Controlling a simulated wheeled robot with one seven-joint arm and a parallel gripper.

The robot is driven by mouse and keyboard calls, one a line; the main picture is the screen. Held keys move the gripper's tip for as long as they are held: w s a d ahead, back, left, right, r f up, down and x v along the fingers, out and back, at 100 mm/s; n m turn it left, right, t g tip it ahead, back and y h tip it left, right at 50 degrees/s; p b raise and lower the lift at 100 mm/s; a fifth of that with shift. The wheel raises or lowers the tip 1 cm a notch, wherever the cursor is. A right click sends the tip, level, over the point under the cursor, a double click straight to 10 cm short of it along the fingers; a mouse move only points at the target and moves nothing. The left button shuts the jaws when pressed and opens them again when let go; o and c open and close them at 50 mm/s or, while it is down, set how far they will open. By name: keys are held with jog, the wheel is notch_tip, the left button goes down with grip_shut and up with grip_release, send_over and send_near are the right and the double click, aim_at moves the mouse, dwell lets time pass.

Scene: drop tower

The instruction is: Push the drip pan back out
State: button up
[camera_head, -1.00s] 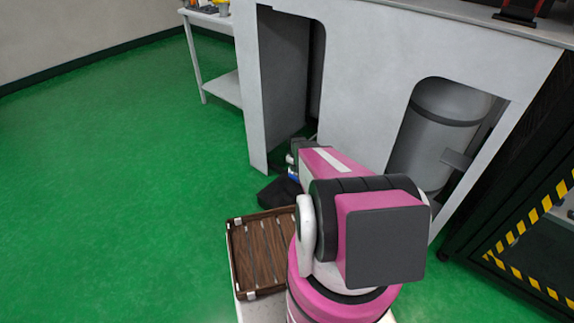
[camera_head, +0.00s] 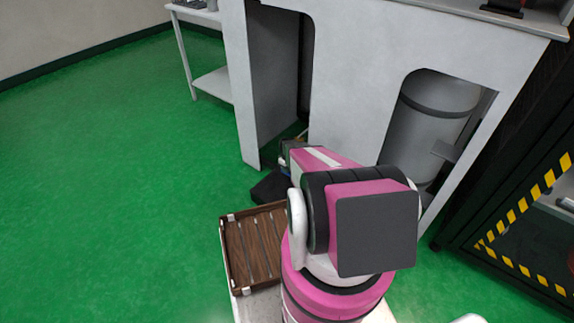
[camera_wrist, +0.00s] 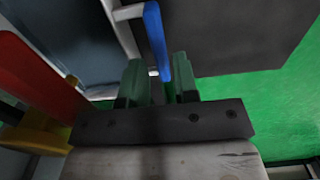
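What I take to be the drip pan (camera_head: 270,187) is a dark flat piece on the floor at the foot of the grey cabinet, partly hidden by my arm. The wrist view shows a broad dark panel (camera_wrist: 225,35), probably the same pan, with a blue bar (camera_wrist: 154,35) like a handle beside its edge. My gripper (camera_wrist: 160,85) has its two green-grey fingers apart. The lower end of the blue bar lies between them, nearer the right finger, with a gap at the left. In the head view my arm hides the fingers.
The grey cabinet (camera_head: 345,60) has a tall opening and an arched one with a grey cylinder (camera_head: 435,110). A dark frame with yellow-black stripes (camera_head: 520,215) stands right. A wooden slatted tray (camera_head: 250,247) sits beside my arm. Left floor is clear.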

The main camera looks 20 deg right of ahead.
notch_tip(320, 180, down, 6)
dwell(0.4)
grip_shut()
